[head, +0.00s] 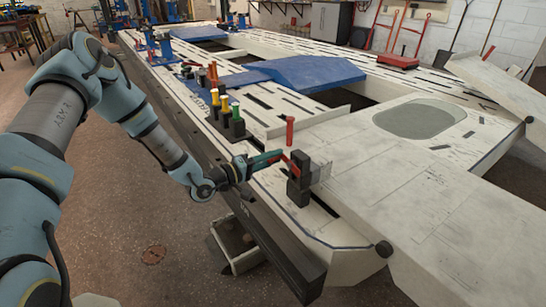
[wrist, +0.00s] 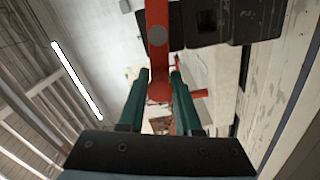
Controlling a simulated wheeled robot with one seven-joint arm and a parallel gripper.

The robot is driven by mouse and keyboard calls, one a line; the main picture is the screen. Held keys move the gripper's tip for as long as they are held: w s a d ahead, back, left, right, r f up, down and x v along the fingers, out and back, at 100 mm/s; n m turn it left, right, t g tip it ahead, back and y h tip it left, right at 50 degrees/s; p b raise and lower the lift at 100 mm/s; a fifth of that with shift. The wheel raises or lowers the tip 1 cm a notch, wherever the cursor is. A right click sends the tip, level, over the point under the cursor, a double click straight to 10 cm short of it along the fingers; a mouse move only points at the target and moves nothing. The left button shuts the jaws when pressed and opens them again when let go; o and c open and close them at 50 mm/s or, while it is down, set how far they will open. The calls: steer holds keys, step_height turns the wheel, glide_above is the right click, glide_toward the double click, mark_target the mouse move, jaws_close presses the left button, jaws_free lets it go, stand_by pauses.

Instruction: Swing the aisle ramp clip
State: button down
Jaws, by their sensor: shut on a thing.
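The aisle ramp clip appears to be the red arm (head: 297,159) at a black block (head: 299,190) on the near edge of the white frame bench. In the wrist view the red arm (wrist: 157,45) comes down from the black block (wrist: 225,22) with a grey round pin on it. My gripper (head: 281,156) reaches in from the left with teal fingers. In the wrist view my gripper (wrist: 160,80) has a finger on each side of the red arm's rounded end and is shut on it. The contact faces are partly hidden.
A red upright peg (head: 290,130) stands just behind the clip. Yellow- and green-topped tools (head: 225,108) stand in black holders to the left. White ramp panels (head: 425,220) lie to the right.

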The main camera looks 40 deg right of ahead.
steer(key=shift+w+a+f, duration=0.1)
steer(key=shift+w+f, duration=0.05)
steer(key=c, duration=1)
jaws_free()
steer(key=shift+o, duration=1.4)
steer(key=a, duration=1)
steer(key=shift+w+a+p, duration=0.25)
steer(key=shift+a+p, duration=0.1)
